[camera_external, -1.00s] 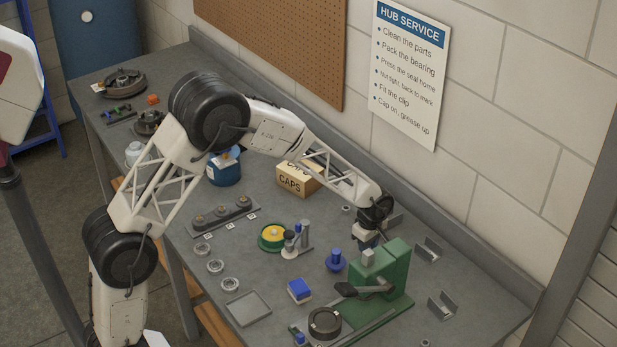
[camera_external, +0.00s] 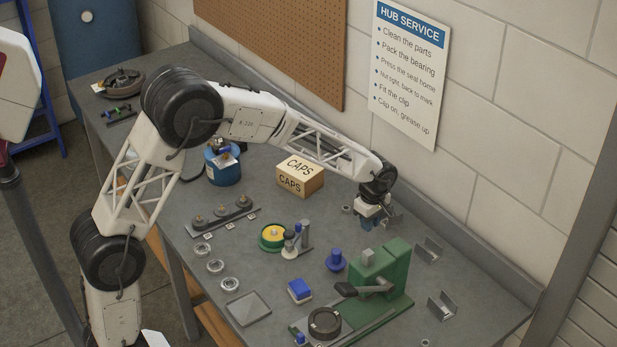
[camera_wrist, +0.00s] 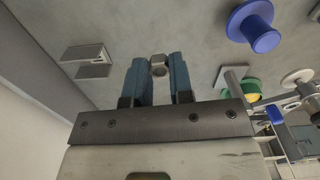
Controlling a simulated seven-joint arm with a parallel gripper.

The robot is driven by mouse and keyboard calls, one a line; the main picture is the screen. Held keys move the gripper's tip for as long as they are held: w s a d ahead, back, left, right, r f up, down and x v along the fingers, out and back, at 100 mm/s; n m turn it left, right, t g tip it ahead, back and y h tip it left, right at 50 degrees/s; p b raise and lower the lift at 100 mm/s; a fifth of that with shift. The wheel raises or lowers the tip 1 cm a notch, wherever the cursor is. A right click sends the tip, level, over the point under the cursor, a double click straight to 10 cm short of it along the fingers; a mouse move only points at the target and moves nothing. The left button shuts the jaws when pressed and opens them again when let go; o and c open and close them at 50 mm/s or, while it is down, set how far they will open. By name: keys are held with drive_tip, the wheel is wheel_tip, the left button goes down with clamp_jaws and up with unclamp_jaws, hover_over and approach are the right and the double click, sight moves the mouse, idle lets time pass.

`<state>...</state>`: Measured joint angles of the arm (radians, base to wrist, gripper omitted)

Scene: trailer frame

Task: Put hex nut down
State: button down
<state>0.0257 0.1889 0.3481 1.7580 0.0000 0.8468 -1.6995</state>
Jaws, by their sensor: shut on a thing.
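My gripper (camera_external: 367,224) is over the back of the bench, behind the green press. In the wrist view, the two blue fingers of my gripper (camera_wrist: 158,70) are closed on a small grey hex nut (camera_wrist: 158,66) at their tips. In the external view the fingers hide the held nut. I cannot tell whether the nut touches the bench top (camera_external: 310,222) or is just above it.
An angle bracket (camera_wrist: 88,60) lies left of the fingers in the wrist view. The CAPS box (camera_external: 300,176) is to the left. The wall is close behind.

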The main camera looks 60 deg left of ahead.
idle(0.7)
drive_tip(key=s+a+r, duration=0.1)
drive_tip(key=s+a, duration=0.3)
drive_tip(key=a, duration=0.6)
drive_tip(key=s+a+r, duration=0.1)
drive_tip(key=s+a, duration=0.3)
drive_tip(key=a, duration=0.7)
drive_tip(key=s+a+m, duration=0.1)
drive_tip(key=s+a, duration=0.3)
drive_tip(key=a, duration=0.6)
drive_tip(key=shift+s+a+r, duration=0.3)
drive_tip(key=shift+s+r, duration=0.05)
drive_tip(key=shift+r, duration=0.05)
hover_over(300, 167)
drive_tip(key=shift+f, duration=0.75)
drive_tip(key=shift+f, duration=1.75)
drive_tip(key=shift+f, duration=0.1)
